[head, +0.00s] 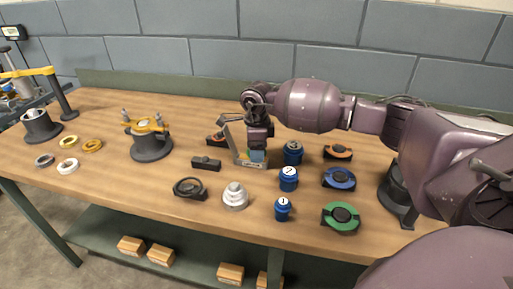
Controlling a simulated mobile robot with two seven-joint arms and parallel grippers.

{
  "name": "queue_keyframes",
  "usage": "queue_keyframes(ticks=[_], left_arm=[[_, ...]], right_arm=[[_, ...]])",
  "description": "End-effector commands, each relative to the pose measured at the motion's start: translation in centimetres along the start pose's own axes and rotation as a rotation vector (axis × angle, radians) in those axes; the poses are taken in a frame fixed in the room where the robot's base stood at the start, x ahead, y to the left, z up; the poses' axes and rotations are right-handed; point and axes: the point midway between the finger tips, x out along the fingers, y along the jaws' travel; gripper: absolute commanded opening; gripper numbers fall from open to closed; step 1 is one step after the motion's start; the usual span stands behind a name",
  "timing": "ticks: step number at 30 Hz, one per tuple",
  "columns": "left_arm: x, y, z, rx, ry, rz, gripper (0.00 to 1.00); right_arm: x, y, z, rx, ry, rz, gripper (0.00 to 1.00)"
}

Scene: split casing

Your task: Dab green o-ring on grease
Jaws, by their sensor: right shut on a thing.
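My right gripper (257,143) points down over a small open grey box (245,162) with its lid raised on the left, seemingly the grease box. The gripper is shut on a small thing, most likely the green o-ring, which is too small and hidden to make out. A blue-green patch shows just under the fingers; I cannot tell whether they touch the grease. A round holder with a green ring-shaped top (340,217) and black centre stands at the front right. My left gripper is not in view.
Blue (339,179) and orange (338,152) round holders stand behind the green one. Numbered blue cylinders (288,179) stand near the gripper. A stepped silver piece (235,196) and a black ring fixture (189,188) are in front. A dark casing (151,147) and loose rings (68,166) lie left.

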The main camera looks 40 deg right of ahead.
Motion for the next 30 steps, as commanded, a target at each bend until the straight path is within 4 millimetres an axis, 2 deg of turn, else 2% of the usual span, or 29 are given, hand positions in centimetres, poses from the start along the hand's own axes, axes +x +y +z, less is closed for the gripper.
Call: queue_keyframes(ticks=[25,26,30], left_arm=[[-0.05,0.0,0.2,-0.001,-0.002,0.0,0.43],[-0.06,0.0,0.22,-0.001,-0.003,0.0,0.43],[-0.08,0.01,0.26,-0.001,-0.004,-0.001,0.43]], right_arm=[[0.01,0.0,0.0,0.0,0.001,0.0,0.39],[0.01,0.0,0.0,0.0,0.001,0.0,0.69],[0.01,0.0,0.0,0.0,0.0,0.0,0.9]])
